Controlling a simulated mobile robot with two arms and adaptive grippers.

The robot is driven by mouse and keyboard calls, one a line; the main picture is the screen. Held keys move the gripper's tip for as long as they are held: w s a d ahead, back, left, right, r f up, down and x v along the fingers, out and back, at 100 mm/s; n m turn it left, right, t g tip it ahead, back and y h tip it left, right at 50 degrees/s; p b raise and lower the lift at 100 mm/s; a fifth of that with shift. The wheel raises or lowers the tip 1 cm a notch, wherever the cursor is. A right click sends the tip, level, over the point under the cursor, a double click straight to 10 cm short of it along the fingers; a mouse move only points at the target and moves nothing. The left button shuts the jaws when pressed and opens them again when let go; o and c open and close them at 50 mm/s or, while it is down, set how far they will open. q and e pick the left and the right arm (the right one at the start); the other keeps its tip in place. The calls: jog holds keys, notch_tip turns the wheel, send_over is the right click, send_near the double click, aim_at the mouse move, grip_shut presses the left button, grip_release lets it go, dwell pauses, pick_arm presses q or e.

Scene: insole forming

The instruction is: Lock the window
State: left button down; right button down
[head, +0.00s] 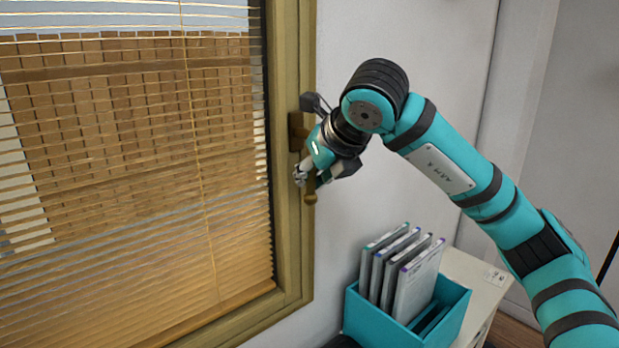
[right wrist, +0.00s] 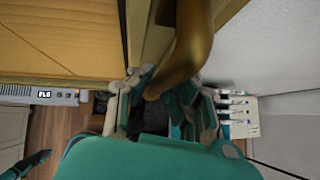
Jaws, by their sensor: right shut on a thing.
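The window (head: 292,230) has a yellow-brown frame and stands at the left of the head view. Its brass handle (head: 310,194) is on the right side of the frame and its lower end points down. My right gripper (head: 304,178) is at the handle and hides much of it. In the right wrist view the curved handle (right wrist: 192,50) comes down between the fingers of my right gripper (right wrist: 165,103), which is shut on it. My left gripper is not in view.
Slatted blinds (head: 120,140) cover the window pane. Below right, a teal file box (head: 377,325) with several upright folders stands on a white cabinet (head: 480,275). The wall right of the window is bare.

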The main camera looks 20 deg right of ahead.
jog(key=shift+d, duration=0.1)
jog(key=c, duration=1.2)
grip_release()
jog(key=shift+d, duration=0.2)
jog(key=shift+c, duration=0.2)
jog(key=shift+a, duration=0.1)
jog(key=shift+s+r, duration=0.1)
jog(key=shift+r, duration=0.1)
jog(key=v, duration=1.1)
jog(key=shift+s, duration=0.15)
jog(key=shift+r, duration=0.1)
